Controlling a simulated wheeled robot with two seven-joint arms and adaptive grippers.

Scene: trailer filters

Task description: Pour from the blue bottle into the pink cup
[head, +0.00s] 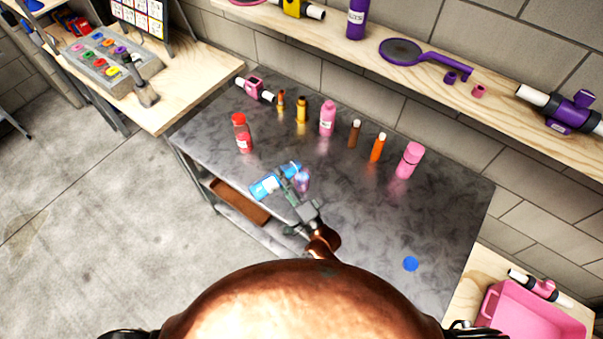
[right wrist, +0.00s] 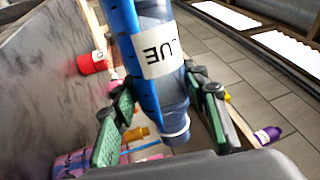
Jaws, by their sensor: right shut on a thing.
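The blue bottle (head: 265,187) is tilted far over, close to lying flat, above the grey metal table (head: 345,215). My right gripper (head: 288,182) is shut on it. In the right wrist view the bottle (right wrist: 160,55) with its white label sits between the green fingers (right wrist: 165,115), its narrow neck pointing down in the picture. A small pink-purple vessel (head: 302,182), apparently the pink cup, stands right beside the gripper, partly hidden by it. Pink and purple shapes show low in the wrist view; I cannot tell whether they are the cup. My left gripper is not in view.
A blue disc (head: 410,263) lies front right. A pink bin (head: 533,314) is at lower right. The table's right half is mostly clear.

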